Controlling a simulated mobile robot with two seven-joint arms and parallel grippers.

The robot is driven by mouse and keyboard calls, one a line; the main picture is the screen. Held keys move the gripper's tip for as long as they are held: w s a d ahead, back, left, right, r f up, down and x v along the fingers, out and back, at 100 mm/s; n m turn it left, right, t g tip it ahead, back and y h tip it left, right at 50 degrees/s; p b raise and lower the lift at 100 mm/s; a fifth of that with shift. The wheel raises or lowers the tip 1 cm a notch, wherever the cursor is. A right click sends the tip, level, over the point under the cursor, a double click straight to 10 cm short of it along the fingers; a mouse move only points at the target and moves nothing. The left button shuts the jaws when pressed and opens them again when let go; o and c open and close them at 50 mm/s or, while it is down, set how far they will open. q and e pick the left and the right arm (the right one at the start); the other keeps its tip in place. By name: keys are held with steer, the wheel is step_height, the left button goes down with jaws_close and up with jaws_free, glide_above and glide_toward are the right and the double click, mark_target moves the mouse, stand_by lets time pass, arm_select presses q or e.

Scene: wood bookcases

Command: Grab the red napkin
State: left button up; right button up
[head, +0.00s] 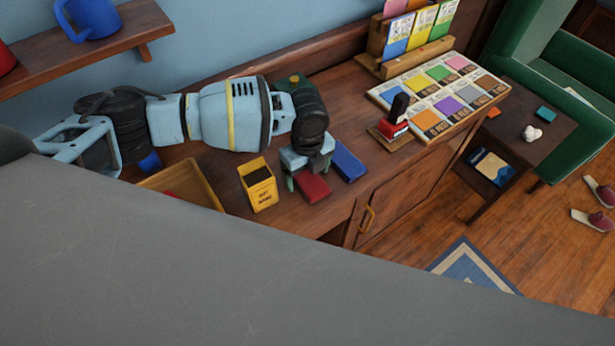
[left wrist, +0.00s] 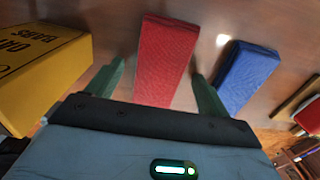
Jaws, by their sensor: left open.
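The red napkin (head: 311,187) lies folded on the wooden cabinet top, near its front edge. It also shows in the left wrist view (left wrist: 164,58), between the two green fingers and reaching beyond their tips. My left gripper (head: 303,178) is open, with one finger on each side of the napkin; in the left wrist view the fingertips (left wrist: 158,68) stand apart from its long sides. How high the fingers are above the top I cannot tell. My right gripper is not in view.
A blue folded napkin (head: 348,161) lies just right of the red one. A yellow box (head: 259,185) stands close on the left, beside a wooden tray (head: 205,179). A stamp-like object (head: 390,129) and a colored chart board (head: 440,93) lie farther right.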

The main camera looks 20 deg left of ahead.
mark_target(308, 176)
arm_select(q)
steer(key=shift+c, duration=0.4)
steer(key=c, duration=1)
step_height(308, 176, up, 10)
steer(key=shift+r, duration=0.1)
